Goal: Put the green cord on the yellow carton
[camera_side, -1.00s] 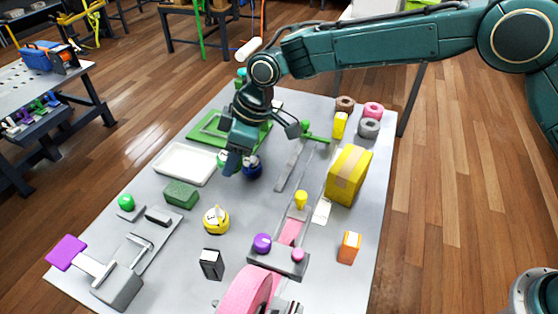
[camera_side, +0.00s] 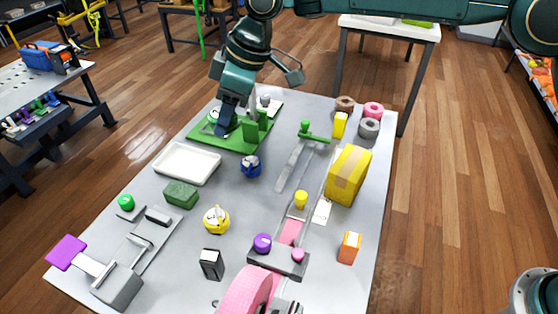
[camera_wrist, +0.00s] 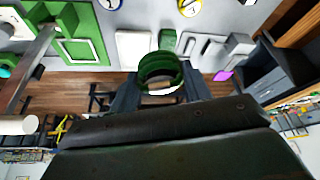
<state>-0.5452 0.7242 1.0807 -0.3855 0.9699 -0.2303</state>
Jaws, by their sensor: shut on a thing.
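The green cord (camera_wrist: 160,66) is a dark green coil with a pale inside. In the wrist view it sits between the fingertips of my gripper (camera_wrist: 161,88), which is shut on it. In the side view my gripper (camera_side: 219,122) points down over the left part of the green board, and only a bit of the cord (camera_side: 213,114) shows beside it. The yellow carton (camera_side: 348,176) is a box with a tan tape band, standing on the right side of the table, well apart from my gripper. The wrist view does not show the carton.
The green board (camera_side: 228,142) with upright parts lies under my gripper. A small yellow box (camera_side: 340,124) and several rings stand behind the carton.

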